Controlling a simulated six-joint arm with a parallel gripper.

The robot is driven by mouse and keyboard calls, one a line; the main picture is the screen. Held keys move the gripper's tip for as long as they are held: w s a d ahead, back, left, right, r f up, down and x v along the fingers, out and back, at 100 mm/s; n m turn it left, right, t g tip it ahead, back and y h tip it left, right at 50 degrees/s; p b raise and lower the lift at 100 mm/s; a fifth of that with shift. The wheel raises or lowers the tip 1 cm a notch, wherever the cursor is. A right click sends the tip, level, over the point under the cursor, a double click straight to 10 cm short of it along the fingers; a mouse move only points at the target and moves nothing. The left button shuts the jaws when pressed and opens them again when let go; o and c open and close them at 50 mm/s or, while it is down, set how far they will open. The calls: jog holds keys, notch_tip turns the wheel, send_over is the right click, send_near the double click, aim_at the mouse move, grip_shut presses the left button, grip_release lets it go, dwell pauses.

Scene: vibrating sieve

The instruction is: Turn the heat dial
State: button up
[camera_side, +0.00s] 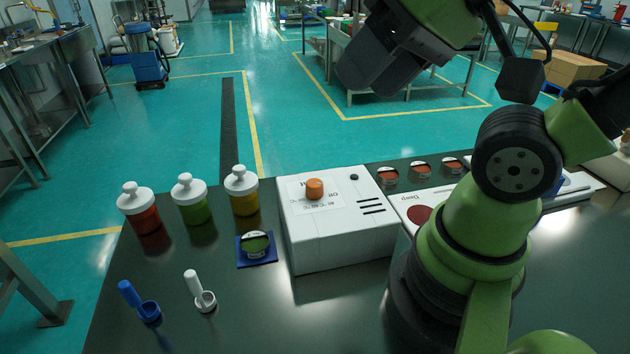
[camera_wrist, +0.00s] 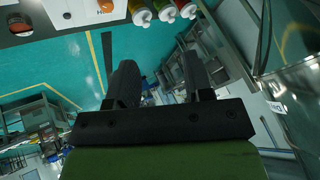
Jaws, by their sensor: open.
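The heat dial is an orange knob (camera_side: 314,188) on top of a white box (camera_side: 345,246) with printed markings, a small black button and dark slots. In the wrist view the orange dial (camera_wrist: 105,5) shows at the top edge, cut off by the frame, on the white box (camera_wrist: 70,14). My gripper (camera_wrist: 158,72) is open, with two dark fingers apart and nothing between them. It is well away from the dial and not touching it. In the side view my arm's end is raised above and behind the box; the fingertips cannot be made out there.
Three white-lidded jars, red (camera_side: 140,214), green (camera_side: 192,203) and yellow (camera_side: 243,194), stand left of the box. A blue square (camera_side: 257,262) holds a green dish. Blue (camera_side: 141,305) and white (camera_side: 202,293) scoops lie in front. Several small red dishes (camera_side: 420,168) sit right of the box.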

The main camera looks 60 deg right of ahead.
jog(key=shift+o, duration=1.1)
jog(key=g+h, duration=0.2)
jog(key=g, duration=0.5)
send_over(314, 183)
notch_tip(314, 183, down, 12)
jog(key=shift+d+f+n, duration=0.1)
jog(key=shift+f+n, duration=0.2)
jog(key=shift+f, duration=0.15)
notch_tip(314, 183, down, 9)
jog(key=shift+f, duration=0.1)
